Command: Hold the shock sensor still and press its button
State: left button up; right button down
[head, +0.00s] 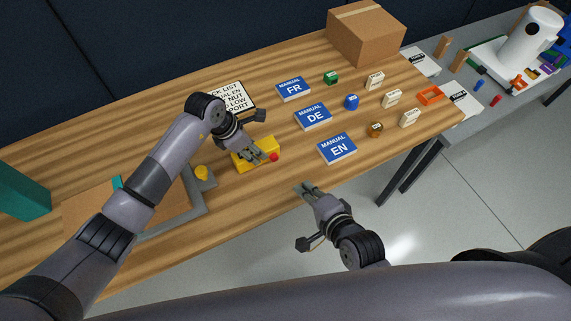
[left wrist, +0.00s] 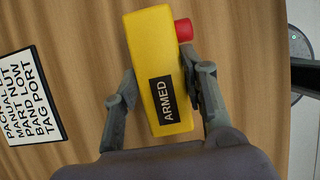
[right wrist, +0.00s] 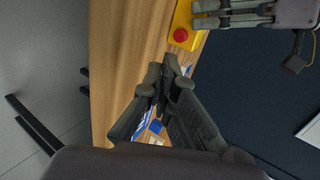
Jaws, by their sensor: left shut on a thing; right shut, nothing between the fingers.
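The shock sensor is a yellow box (head: 243,160) on the wooden table, with a red button (head: 274,157) on its side. In the left wrist view the yellow box (left wrist: 148,55) shows a black label reading ARMED, and the red button (left wrist: 184,30) sticks out at the right. My left gripper (head: 262,155) is shut on the box, one finger on each side. My right gripper (head: 303,187) is shut and empty, off the table's front edge and apart from the button. The right wrist view shows the red button (right wrist: 181,35) beyond my right fingertips (right wrist: 170,65).
Manuals marked FR (head: 292,89), DE (head: 313,116) and EN (head: 337,149) lie right of the sensor. A checklist sheet (head: 232,95) lies behind it. A grey fixture with a yellow knob (head: 201,172) stands to its left. A cardboard box (head: 366,32) stands at the back right.

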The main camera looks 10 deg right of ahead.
aim_at(290, 181)
pick_arm(q)
jog(key=shift+f, duration=0.1)
pick_arm(e)
jog(key=x, duration=0.6)
jog(key=r+x, duration=0.1)
jog(key=x, duration=0.2)
jog(key=shift+w+a, duration=0.25)
jog(key=shift+w, duration=0.35)
jog(key=shift+w+a, duration=0.2)
jog(key=shift+w, duration=0.4)
pick_arm(q)
jog(key=shift+s, duration=0.1)
pick_arm(e)
jog(key=shift+w+a, duration=0.3)
jog(key=shift+w, duration=0.65)
pick_arm(q)
jog(key=shift+d, duration=0.15)
pick_arm(e)
jog(key=shift+s+f, duration=0.1)
jog(key=shift+s, duration=0.15)
jog(key=s, duration=0.2)
jog(key=s+d, duration=0.1)
jog(key=s, duration=0.1)
jog(key=shift+s+d, duration=0.15)
jog(key=shift+d, duration=0.1)
jog(key=v, duration=0.9)
jog(key=shift+r, duration=0.25)
